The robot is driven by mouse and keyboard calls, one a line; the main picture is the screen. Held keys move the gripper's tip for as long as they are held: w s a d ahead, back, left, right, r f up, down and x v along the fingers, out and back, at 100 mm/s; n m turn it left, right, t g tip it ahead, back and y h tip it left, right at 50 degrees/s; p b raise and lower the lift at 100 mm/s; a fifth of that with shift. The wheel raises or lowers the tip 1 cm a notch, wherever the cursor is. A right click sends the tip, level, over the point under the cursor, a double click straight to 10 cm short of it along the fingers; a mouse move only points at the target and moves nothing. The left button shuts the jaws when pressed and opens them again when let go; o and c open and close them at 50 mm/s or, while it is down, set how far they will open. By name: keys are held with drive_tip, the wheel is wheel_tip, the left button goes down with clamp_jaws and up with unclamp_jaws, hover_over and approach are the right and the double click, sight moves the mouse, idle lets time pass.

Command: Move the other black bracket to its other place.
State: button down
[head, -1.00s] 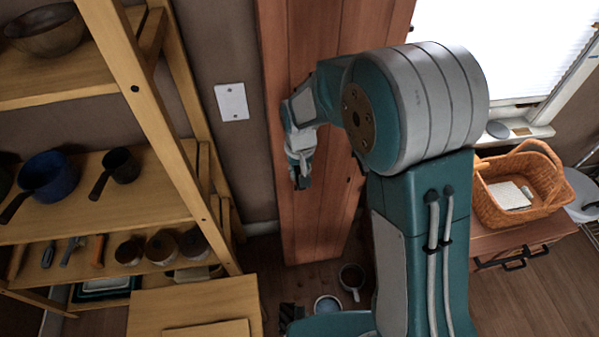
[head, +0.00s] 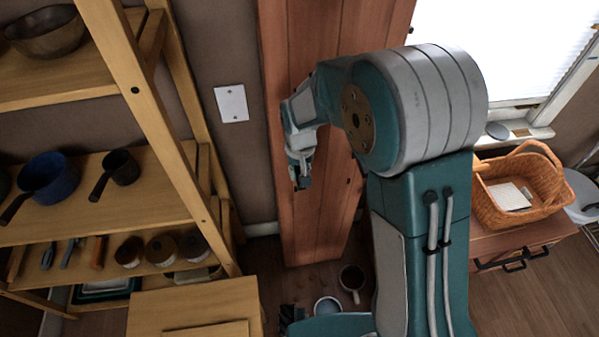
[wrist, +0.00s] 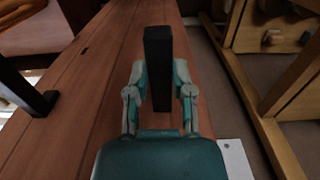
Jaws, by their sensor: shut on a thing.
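My gripper (wrist: 158,95) is shut on a black bracket (wrist: 158,65), which stands out beyond the fingertips as a dark upright bar in the wrist view. In the head view my gripper (head: 300,178) is in front of the reddish wooden panel (head: 325,225), with the bracket's dark end barely showing. A second black piece (wrist: 42,102), bracket-like, stands at the panel's left side in the wrist view, apart from my gripper. A small dark slot or mark (wrist: 84,50) shows on the panel. I cannot tell whether the held bracket touches the panel.
A wooden shelf unit (head: 165,120) with pots, jars and tools stands left of the panel. A white wall plate (head: 231,103) is between them. A wicker basket (head: 520,185) sits on a cabinet at right. Mugs (head: 352,279) are low, near my base.

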drive_tip(key=shift+w, duration=0.35)
drive_tip(key=shift+c, duration=2.1)
unclamp_jaws()
drive_tip(key=shift+a, duration=0.1)
drive_tip(key=shift+w+r, duration=0.1)
wheel_tip(320, 180, up, 10)
drive_tip(key=s+d+r+m+t, duration=0.1)
drive_tip(key=s+d+r+t, duration=0.1)
drive_tip(key=s+d+r, duration=0.7)
drive_tip(key=s+d+r+t, duration=0.1)
drive_tip(key=s+d, duration=0.2)
drive_tip(key=s, duration=0.3)
drive_tip(key=s+d+r+m+t, duration=0.1)
drive_tip(key=s+d+t, duration=0.1)
drive_tip(key=s+d, duration=0.2)
drive_tip(key=s, duration=0.2)
drive_tip(key=shift+s+d+r+t, duration=0.3)
drive_tip(key=shift+s+r, duration=0.05)
drive_tip(key=shift+s, duration=0.05)
